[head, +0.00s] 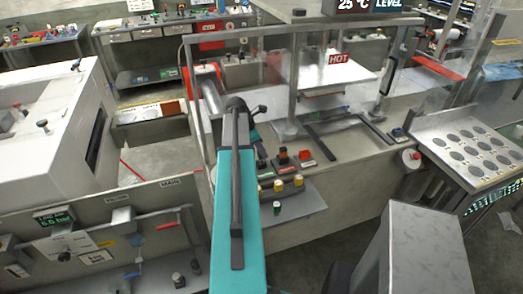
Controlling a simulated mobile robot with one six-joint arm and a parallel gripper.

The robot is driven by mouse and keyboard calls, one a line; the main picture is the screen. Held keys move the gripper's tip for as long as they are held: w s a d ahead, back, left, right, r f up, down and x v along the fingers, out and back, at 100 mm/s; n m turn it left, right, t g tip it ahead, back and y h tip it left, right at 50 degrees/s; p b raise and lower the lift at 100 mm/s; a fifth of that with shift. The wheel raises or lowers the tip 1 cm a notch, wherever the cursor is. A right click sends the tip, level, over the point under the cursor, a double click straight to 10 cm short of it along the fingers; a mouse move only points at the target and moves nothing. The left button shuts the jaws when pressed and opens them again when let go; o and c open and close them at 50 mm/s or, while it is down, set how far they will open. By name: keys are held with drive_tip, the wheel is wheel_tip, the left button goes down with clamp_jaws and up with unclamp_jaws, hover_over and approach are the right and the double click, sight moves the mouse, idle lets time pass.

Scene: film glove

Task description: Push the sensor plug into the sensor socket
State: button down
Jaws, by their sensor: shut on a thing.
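My teal arm reaches from the bottom middle up to a dark joint and covers part of the bench behind it. My gripper (262,164) appears only as a small dark shape just right of the arm, low over the bench. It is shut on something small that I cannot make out. I cannot pick out the sensor plug or the sensor socket for certain. A green-topped piece (277,208) stands nearer on a grey plate (303,206).
A metal frame (305,36) with clear panels surrounds the bench. A hot press with a HOT sign (339,58) stands behind. A tray with round dark spots (470,145) is at right, a white machine (45,125) at left, and a gauge panel (70,245) at lower left.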

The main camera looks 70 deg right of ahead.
drive_tip(key=shift+f+b, duration=0.3)
drive_tip(key=shift+f, duration=0.75)
drive_tip(key=c, duration=1.5)
unclamp_jaws()
drive_tip(key=shift+o, duration=0.2)
drive_tip(key=shift+r, duration=0.1)
drive_tip(key=b+v, duration=0.4)
drive_tip(key=v, duration=0.9)
drive_tip(key=shift+r, duration=0.25)
drive_tip(key=shift+a, duration=0.1)
